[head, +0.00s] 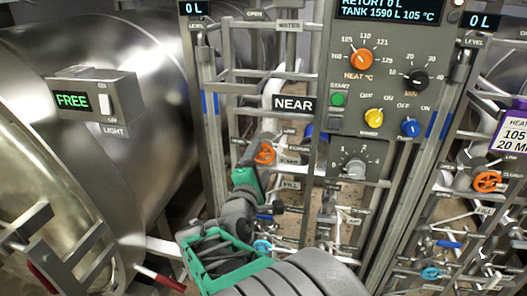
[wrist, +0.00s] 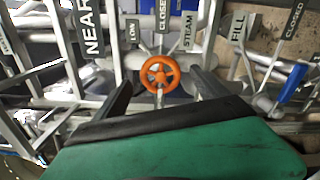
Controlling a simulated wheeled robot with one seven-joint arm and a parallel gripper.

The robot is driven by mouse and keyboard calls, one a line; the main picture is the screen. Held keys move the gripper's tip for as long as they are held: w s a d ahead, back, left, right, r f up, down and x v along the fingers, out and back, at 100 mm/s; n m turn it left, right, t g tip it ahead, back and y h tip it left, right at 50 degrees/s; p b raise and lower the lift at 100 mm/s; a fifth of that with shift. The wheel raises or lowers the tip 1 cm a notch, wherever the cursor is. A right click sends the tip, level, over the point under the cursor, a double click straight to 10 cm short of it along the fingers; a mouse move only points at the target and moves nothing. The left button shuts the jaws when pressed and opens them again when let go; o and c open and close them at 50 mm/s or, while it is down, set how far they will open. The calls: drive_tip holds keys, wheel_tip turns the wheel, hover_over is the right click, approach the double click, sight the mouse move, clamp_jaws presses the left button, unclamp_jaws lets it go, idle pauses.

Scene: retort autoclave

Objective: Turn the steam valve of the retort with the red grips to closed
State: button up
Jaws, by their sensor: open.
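A small orange handwheel (head: 264,153) sits on the pipework below the NEAR sign (head: 293,104). In the wrist view the orange handwheel (wrist: 160,74) stands at the centre, with LOW, CLOSED and STEAM labels (wrist: 187,32) just behind it. My gripper (head: 257,156) is at this wheel; in the wrist view my gripper (wrist: 162,88) is open, one dark finger on each side of the wheel, with visible gaps. I cannot tell the wheel's setting. The large steel retort at left (head: 150,95) has bars with red grips (head: 160,280) near its lower front.
A second orange handwheel (head: 488,182) is on the right pipework. The grey control panel (head: 345,125) with knobs stands right of my gripper. Metal posts and pipes crowd both sides. A blue-handled FILL lever (wrist: 292,82) is right of the fingers.

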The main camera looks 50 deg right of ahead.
sight(263, 156)
drive_tip(key=x, duration=0.4)
drive_tip(key=shift+w+d+p, duration=0.2)
drive_tip(key=shift+d+p, duration=0.15)
drive_tip(key=shift+p, duration=0.05)
drive_tip(key=shift+c, duration=0.4)
drive_tip(key=c, duration=1.3)
